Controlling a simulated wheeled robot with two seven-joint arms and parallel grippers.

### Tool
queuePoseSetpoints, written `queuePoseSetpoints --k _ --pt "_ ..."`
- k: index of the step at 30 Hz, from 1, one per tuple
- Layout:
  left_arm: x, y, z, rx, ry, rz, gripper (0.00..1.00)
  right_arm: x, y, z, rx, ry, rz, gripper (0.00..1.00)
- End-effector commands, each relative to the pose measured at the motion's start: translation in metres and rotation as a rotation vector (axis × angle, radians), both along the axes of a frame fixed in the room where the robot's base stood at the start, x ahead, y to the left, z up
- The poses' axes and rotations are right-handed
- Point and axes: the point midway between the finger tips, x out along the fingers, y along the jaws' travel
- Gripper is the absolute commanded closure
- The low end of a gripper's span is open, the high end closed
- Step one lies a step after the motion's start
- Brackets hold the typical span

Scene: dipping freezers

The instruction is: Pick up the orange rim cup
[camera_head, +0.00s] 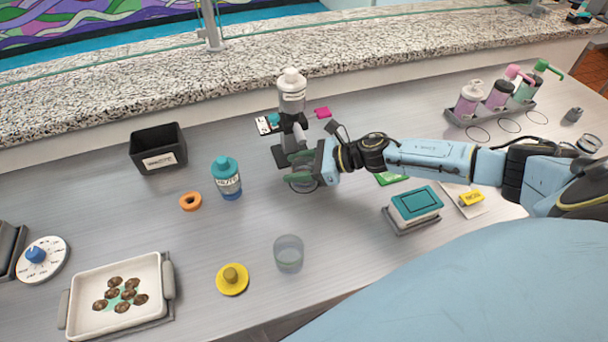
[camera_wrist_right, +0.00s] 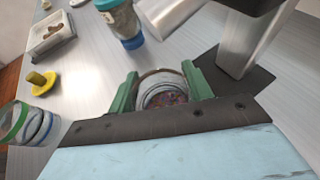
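A clear cup with a brownish-orange rim (camera_wrist_right: 160,74) stands between the green fingers of my right gripper (camera_wrist_right: 160,78) in the right wrist view. In the head view, the lower part of this cup (camera_head: 303,186) shows under my right gripper (camera_head: 297,168), on the grey counter. The fingers are apart, one on each side of the cup. Whether they press on it cannot be told. A second clear cup (camera_head: 289,253) stands nearer the front; in the wrist view this cup (camera_wrist_right: 30,125) has a green rim. My left gripper is not in view.
A blue-capped bottle (camera_head: 227,178), an orange ring (camera_head: 190,201) and a black bin (camera_head: 158,149) are left of the gripper. A white-topped bottle (camera_head: 291,92) is behind. A yellow knobbed lid (camera_head: 232,279) and white tray (camera_head: 150,275) are front left. A teal-lidded box (camera_head: 416,204) is right.

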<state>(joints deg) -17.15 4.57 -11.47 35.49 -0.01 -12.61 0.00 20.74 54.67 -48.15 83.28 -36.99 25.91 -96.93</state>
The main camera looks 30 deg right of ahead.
Motion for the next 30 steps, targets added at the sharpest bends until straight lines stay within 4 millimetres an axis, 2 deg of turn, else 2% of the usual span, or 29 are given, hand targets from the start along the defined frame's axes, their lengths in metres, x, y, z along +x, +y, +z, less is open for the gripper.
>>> queuePoseSetpoints --k 1,3,13,17,21,30 --pt "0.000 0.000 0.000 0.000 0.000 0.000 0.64 0.000 0.000 0.000 0.000 0.000 0.000 0.65" --pt "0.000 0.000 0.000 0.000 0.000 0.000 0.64 0.000 0.000 0.000 0.000 0.000 0.000 0.72" --pt "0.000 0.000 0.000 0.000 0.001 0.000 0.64 0.000 0.000 0.004 0.000 -0.002 0.001 0.73" --pt "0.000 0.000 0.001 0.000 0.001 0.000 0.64 0.000 -0.001 0.015 -0.003 -0.003 0.001 0.73" --pt "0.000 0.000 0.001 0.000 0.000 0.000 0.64 0.001 -0.001 0.036 -0.003 -0.006 0.003 0.73" --pt "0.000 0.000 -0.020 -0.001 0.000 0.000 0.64 -0.038 -0.044 0.031 -0.003 0.005 -0.001 0.73"
